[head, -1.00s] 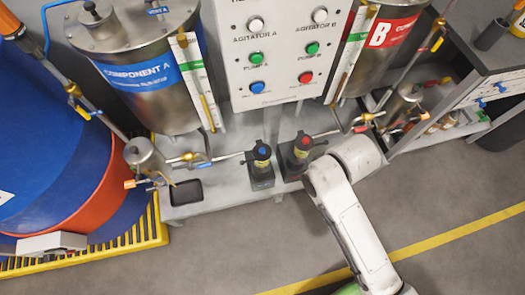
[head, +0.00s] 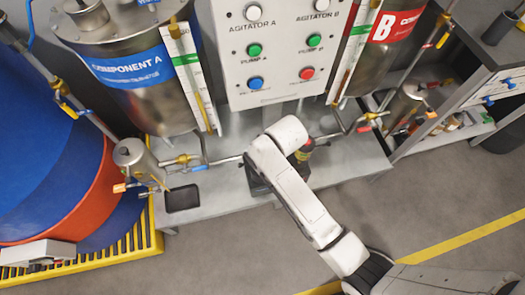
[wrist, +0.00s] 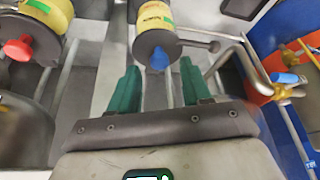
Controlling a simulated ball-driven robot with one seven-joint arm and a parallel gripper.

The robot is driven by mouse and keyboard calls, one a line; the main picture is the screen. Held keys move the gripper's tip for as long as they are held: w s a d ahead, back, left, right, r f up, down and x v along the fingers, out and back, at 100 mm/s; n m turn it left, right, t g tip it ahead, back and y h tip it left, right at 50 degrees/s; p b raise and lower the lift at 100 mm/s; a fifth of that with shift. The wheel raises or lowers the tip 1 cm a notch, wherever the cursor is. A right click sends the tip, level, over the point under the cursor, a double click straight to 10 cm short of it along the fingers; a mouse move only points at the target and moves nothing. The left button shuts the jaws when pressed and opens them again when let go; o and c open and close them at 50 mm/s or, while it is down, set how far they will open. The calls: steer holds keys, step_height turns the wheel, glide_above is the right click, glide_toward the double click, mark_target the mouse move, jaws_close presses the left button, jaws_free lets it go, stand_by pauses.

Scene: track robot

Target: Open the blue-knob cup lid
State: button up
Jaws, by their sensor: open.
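The blue knob (wrist: 158,58) shows in the wrist view on the dark round lid (wrist: 148,42) of a yellow-labelled cup (wrist: 156,16). My gripper (wrist: 159,70) is open, its two green fingers on either side of the knob in the picture. I cannot tell whether they touch it or how deep they reach. Nothing is held. The lid looks closed on the cup. In the head view my arm hides the blue-knob cup and my gripper.
A similar cup with a red knob (wrist: 18,48) stands beside it, partly hidden in the head view (head: 303,150). A thin pipe (wrist: 235,50) runs close on the right. A black tray (head: 182,198) lies on the grey bench (head: 225,203). The control panel (head: 281,50) rises behind.

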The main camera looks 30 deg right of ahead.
steer(key=shift+x, duration=1.15)
steer(key=shift+c, duration=0.4)
jaws_close()
